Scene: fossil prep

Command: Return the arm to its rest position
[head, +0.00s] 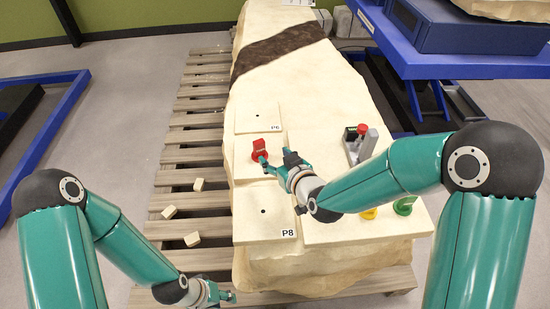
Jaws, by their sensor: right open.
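My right gripper (274,159) is open above the pale block (330,215), beside a small red piece (260,146). One fingertip overlaps the lower edge of the red piece in the picture; I cannot tell whether they touch. The red piece stands near the left edge of the block, between the plates marked P6 (250,118) and P8 (250,222). My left gripper (228,297) is low in the picture, at the front left of the block, over the pallet. Its fingers are small and partly hidden, so its opening is unclear.
A grey holder (367,146) with black and red parts stands on the block's right side. A green ring-like piece (404,205) and a yellow piece (369,213) are partly behind my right arm. The wooden pallet (190,155) bears several pale chips (193,239). A blue lift table (440,62) stands right.

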